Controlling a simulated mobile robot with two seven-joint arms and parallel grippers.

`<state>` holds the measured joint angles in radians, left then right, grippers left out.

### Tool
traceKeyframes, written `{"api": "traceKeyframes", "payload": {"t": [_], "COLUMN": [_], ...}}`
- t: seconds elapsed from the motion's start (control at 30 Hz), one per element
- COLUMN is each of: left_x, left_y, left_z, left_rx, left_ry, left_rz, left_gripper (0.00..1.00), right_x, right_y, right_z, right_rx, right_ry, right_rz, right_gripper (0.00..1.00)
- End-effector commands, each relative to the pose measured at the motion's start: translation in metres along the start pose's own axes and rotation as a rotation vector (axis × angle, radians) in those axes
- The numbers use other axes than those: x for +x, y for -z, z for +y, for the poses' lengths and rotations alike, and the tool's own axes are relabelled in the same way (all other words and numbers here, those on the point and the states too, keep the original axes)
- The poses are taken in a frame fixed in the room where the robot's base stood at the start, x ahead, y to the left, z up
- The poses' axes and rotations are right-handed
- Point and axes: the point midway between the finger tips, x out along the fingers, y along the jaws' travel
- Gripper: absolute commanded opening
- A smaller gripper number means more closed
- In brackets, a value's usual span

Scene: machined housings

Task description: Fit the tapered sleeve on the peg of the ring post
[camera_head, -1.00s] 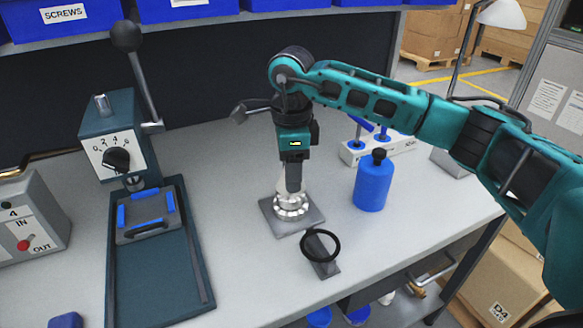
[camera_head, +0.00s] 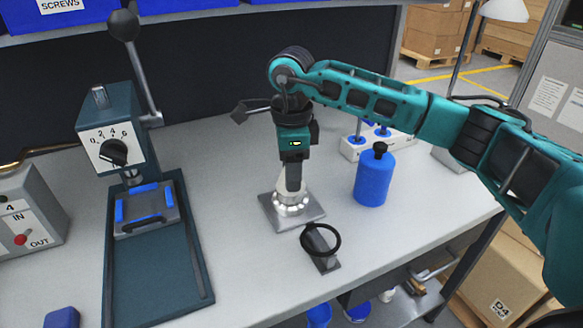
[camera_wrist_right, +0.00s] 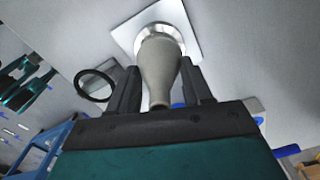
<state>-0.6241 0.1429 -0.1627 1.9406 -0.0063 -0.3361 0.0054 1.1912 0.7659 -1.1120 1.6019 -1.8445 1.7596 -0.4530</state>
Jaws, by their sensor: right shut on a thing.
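My right gripper (camera_head: 292,188) is shut on the tapered sleeve and points down over the ring post. The sleeve (camera_wrist_right: 160,72) is grey, wide at the end by the post and narrower toward my palm; it also shows between the fingers in the right wrist view (camera_wrist_right: 160,90). The ring post (camera_head: 292,208) has a square metal plate with a bright round collar. The sleeve's wide end overlaps the collar in the wrist view. The peg is hidden, so I cannot tell how far the sleeve is around it. My left gripper is not in view.
A black ring on a small stand (camera_head: 322,240) is close in front of the plate. A blue bottle (camera_head: 374,178) stands to the right. A lever press (camera_head: 150,215) stands to the left, with bare table between it and the plate.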

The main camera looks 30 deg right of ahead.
Motion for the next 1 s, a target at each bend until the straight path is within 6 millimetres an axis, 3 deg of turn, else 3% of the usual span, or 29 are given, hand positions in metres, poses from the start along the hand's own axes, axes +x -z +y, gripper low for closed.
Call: {"api": "traceKeyframes", "payload": {"t": [0.33,0.63,0.77,1.0], "left_x": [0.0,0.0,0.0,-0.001], "left_y": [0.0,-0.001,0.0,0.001], "left_z": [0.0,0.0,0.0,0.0], "left_rx": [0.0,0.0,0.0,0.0], "left_ry": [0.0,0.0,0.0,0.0], "left_rz": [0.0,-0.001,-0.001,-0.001], "left_gripper": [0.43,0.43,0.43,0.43], "right_x": [0.001,-0.002,-0.017,-0.07], "right_y": [0.0,0.0,-0.001,-0.001], "right_z": [0.0,0.0,-0.001,-0.001], "right_rx": [0.0,0.0,0.0,0.001], "right_ry": [-0.001,-0.001,0.002,0.004], "right_rz": [0.001,0.001,-0.001,-0.002], "right_gripper": [0.79,0.79,0.79,0.79]}}
